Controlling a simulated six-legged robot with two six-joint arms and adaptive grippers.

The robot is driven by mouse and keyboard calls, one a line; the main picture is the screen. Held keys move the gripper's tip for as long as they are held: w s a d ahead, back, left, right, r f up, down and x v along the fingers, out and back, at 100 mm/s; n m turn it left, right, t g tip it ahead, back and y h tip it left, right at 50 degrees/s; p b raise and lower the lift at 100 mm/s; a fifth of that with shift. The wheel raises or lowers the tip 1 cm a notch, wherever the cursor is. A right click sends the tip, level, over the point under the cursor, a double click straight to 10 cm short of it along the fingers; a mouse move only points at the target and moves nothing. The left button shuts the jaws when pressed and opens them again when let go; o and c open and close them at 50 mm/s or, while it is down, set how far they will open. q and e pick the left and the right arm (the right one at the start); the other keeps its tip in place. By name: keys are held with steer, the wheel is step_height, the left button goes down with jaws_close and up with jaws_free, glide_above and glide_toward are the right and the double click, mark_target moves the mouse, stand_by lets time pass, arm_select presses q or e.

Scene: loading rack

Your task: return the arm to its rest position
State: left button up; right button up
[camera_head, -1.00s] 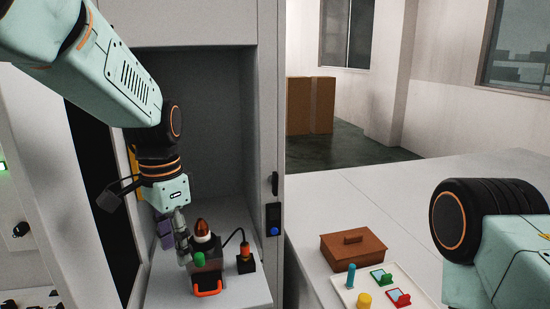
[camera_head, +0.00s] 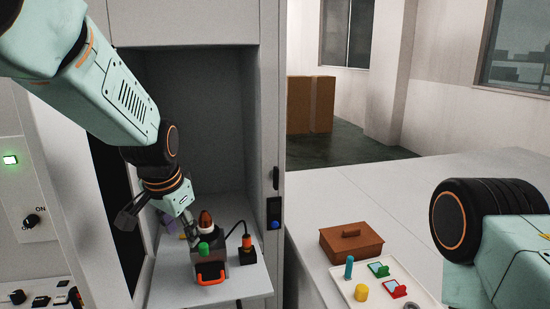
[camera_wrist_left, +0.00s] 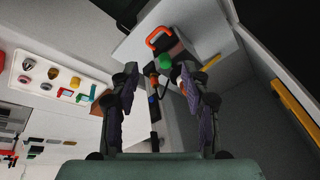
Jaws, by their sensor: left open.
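My left arm comes in from the upper left in the head view. Its gripper (camera_head: 188,232) hangs at the shelf, just left of and partly in front of a dark block with an orange handle (camera_head: 211,280). The block has a green knob (camera_head: 204,247) and a red-brown dome with a white collar (camera_head: 206,220). In the left wrist view the two fingers stand wide apart with nothing between the pads, and the gripper (camera_wrist_left: 163,95) is open. The green knob (camera_wrist_left: 165,62) and orange handle (camera_wrist_left: 160,37) show beyond them. Whether the fingers touch the block is unclear. My right gripper is outside the frames.
The shelf (camera_head: 170,287) lies inside a grey cabinet with close side walls. A black-and-orange plug (camera_head: 246,243) with a cable stands right of the block. A control panel (camera_head: 32,205) is at left. A brown lidded box (camera_head: 350,243) and white tray (camera_head: 420,297) are on the right table.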

arm_select(q)
steer(key=s+a+f+n+t+b, duration=0.15)
steer(key=s+f+b, duration=0.25)
steer(key=f, duration=0.7)
steer(key=s+a+f+n+b, duration=0.1)
steer(key=s+f+n+b, duration=0.15)
steer(key=f, duration=0.75)
steer(key=s+a+f+n+b, duration=0.1)
steer(key=s+f+b, duration=0.35)
steer(key=f, duration=0.65)
steer(key=s+f+n+g+b, duration=0.1)
steer(key=s+f+g+b, duration=0.4)
steer(key=s+f+b, duration=0.9)
steer(key=s+f, duration=1.1)
steer(key=s, duration=0.2)
steer(key=shift+s+f, duration=0.2)
steer(key=shift+s, duration=0.1)
